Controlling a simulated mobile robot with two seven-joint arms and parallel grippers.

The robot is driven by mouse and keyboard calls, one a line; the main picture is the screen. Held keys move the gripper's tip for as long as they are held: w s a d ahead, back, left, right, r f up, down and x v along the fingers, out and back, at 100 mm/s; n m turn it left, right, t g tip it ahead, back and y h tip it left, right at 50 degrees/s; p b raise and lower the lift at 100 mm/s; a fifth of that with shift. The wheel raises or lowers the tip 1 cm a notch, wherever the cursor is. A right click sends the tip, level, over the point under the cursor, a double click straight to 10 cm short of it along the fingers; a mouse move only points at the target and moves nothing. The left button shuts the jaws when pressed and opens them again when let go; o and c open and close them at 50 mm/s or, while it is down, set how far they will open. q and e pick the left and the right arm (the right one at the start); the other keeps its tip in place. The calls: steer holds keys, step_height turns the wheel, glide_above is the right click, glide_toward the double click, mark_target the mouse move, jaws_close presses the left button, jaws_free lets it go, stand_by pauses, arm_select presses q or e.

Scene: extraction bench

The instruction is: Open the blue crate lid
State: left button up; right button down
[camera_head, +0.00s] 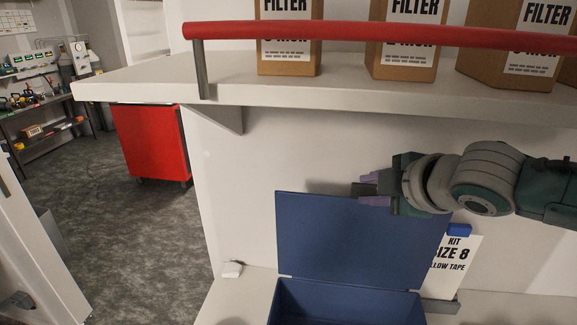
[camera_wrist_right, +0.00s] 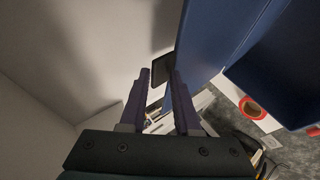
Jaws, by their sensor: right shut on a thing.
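The blue crate (camera_head: 345,305) stands on the white bench, its lower part cut off by the frame. Its blue lid (camera_head: 335,240) stands up from the back edge, close to upright, so the crate is open. My right gripper (camera_head: 368,189) is at the lid's top edge, reaching in from the right. In the right wrist view, my right gripper (camera_wrist_right: 162,88) is shut on a dark tab (camera_wrist_right: 161,68) beside the blue lid (camera_wrist_right: 215,45). The tab appears to belong to the lid. My left gripper is not in view.
A white shelf (camera_head: 150,78) with a red rail (camera_head: 350,33) and several filter boxes (camera_head: 290,45) hangs above my right arm. A white wall is behind the lid. A kit label card (camera_head: 455,262) stands right of the crate. A red cabinet (camera_head: 150,142) is far left.

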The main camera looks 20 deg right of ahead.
steer(key=shift+w+d+r, duration=0.1)
steer(key=shift+w, duration=0.05)
steer(key=c, duration=1)
jaws_free()
steer(key=shift+o, duration=0.2)
steer(key=b+v, duration=0.1)
steer(key=v, duration=0.9)
steer(key=s+a+m+g+p, duration=0.3)
steer(key=s+a+m, duration=0.2)
steer(key=s, duration=0.5)
steer(key=s+a+m+g+y+p, duration=0.1)
steer(key=s+a+m+g+p, duration=0.3)
steer(key=s, duration=0.6)
steer(key=a+m, duration=0.2)
steer(key=shift+s+f+m, duration=0.25)
steer(key=shift+s+m, duration=0.15)
